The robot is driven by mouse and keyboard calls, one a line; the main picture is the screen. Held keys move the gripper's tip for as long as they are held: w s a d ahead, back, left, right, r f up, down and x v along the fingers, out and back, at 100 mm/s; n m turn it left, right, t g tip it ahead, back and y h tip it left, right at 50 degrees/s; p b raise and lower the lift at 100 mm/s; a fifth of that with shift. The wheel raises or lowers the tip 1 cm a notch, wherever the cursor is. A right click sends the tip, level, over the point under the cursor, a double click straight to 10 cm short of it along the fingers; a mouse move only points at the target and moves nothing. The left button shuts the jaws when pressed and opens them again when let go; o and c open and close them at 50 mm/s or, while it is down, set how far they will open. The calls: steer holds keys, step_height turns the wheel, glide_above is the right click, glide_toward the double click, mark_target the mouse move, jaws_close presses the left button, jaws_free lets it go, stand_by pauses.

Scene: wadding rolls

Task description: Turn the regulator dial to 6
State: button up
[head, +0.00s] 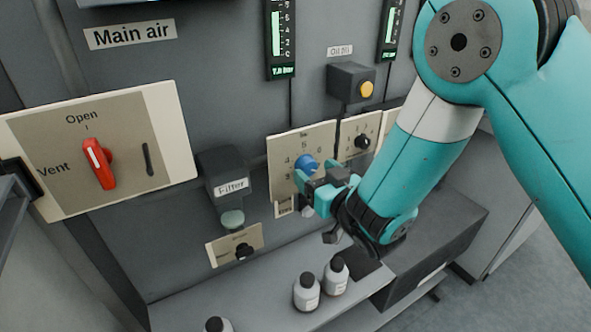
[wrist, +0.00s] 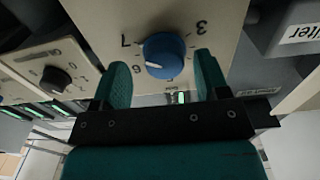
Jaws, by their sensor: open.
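The blue regulator dial (head: 306,164) sits on a beige panel (head: 285,146) with printed numbers around it. In the wrist view the dial (wrist: 168,48) shows a white pointer mark toward the left and slightly down, below the 7; the 3 is at upper right. My gripper (head: 322,184) is just in front of the dial, open. In the wrist view its teal fingers (wrist: 163,78) stand on either side of the dial, with visible gaps, apparently not touching it.
A smaller panel with a black knob (head: 362,141) is right of the dial. A filter unit (head: 224,178) is to the left, and a red vent handle (head: 98,163) farther left. Bottles (head: 307,292) stand on the shelf below.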

steer(key=shift+w+a, duration=0.25)
steer(key=shift+w, duration=0.2)
steer(key=shift+a, duration=0.1)
steer(key=shift+a, duration=0.1)
steer(key=shift+a, duration=0.1)
steer(key=c, duration=0.9)
steer(key=shift+n, duration=0.5)
steer(key=n, duration=0.4)
steer(key=shift+n+b, duration=0.4)
steer(key=n, duration=0.6)
